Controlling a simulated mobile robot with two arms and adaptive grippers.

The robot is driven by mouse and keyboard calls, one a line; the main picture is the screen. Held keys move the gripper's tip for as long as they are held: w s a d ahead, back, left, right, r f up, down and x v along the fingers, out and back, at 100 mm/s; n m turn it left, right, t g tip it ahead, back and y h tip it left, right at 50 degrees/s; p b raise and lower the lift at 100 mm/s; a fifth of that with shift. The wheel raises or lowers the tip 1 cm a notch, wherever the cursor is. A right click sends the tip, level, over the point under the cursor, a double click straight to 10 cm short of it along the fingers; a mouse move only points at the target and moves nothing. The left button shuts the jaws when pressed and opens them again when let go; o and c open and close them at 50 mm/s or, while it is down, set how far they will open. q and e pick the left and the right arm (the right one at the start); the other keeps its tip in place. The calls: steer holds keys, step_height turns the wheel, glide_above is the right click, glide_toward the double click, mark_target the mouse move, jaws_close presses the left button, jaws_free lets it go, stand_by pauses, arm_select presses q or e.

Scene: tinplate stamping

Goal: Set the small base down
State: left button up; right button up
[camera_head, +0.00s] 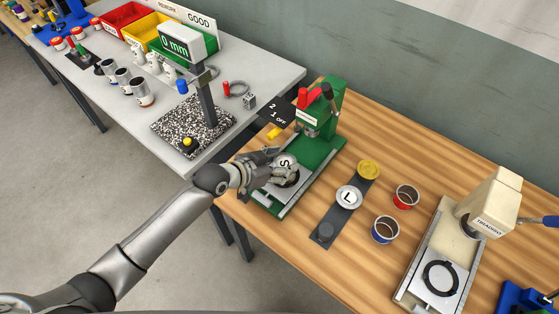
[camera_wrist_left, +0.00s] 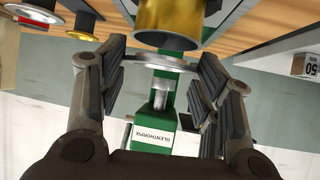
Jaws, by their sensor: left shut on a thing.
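The small base, a pale silver disc marked S (camera_head: 285,161), is between the fingers of my left gripper (camera_head: 287,172) at the green press (camera_head: 321,150). My left gripper is shut on it, over the front part of the press. In the left wrist view the disc (camera_wrist_left: 158,62) shows nearly edge-on between the two fingers. A brass-coloured cylinder (camera_wrist_left: 167,20) shows right beside the disc there; I cannot tell whether they touch. The fingers hide part of the press bed. My right gripper is not in view.
A dark strip (camera_head: 340,215) right of the press bears a brass disc (camera_head: 368,169), a silver disc marked L (camera_head: 348,197) and a dark round piece (camera_head: 325,234). Red (camera_head: 405,197) and blue (camera_head: 384,230) tins stand beside it. A cream press (camera_head: 489,204) stands further right.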

arm_select(q)
steer(key=shift+f, duration=0.1)
steer(key=shift+f+b, duration=0.45)
steer(key=shift+f, duration=0.1)
steer(key=o, duration=1.2)
steer(key=shift+o, duration=0.2)
steer(key=shift+r, duration=0.15)
steer(key=shift+r+p, duration=0.3)
steer(key=shift+p, duration=0.05)
steer(key=shift+r+p, duration=0.35)
steer(key=shift+r, duration=0.15)
steer(key=b+v, duration=0.2)
steer(key=v, duration=0.9)
steer(key=shift+s+a+b, duration=0.3)
steer(key=shift+s, duration=0.05)
